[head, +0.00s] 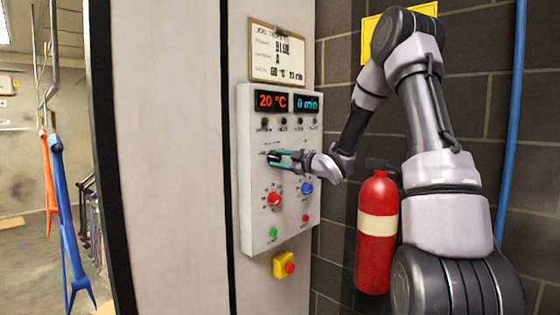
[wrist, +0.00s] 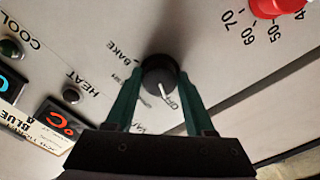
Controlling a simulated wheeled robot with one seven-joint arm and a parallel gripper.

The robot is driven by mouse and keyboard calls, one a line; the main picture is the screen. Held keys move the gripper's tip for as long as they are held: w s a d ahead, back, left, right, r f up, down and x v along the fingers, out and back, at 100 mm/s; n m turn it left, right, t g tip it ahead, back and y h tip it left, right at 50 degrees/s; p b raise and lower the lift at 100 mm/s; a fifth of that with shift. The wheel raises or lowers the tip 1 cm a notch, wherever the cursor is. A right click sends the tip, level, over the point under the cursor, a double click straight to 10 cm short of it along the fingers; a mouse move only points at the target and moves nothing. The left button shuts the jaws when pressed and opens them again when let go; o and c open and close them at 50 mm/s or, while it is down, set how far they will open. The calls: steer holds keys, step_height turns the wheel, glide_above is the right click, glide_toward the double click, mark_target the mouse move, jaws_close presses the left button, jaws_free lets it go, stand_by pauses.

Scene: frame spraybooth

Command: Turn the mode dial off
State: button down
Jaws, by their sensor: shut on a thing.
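The mode dial (wrist: 159,73) is a round black knob with a white pointer line, on the pale control panel (head: 249,220). In the wrist view the pointer is directed toward the printed OFF label (wrist: 171,103). A BAKE label (wrist: 124,53) lies on the other side of the dial. My gripper (wrist: 160,82) has its green fingers on either side of the knob, shut on it.
A red knob (head: 274,199) and a blue knob (head: 307,188) sit below the dial. Displays above read 20 °C (head: 272,101) and 0 min (head: 307,103). A yellow emergency-stop box (head: 284,265) is underneath. A red fire extinguisher (head: 376,245) hangs on the wall below my arm.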

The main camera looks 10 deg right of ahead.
steer(key=shift+c, duration=1.3)
jaws_free()
steer(key=v, duration=1)
steer(key=shift+s+d, duration=0.2)
steer(key=shift+s, duration=0.15)
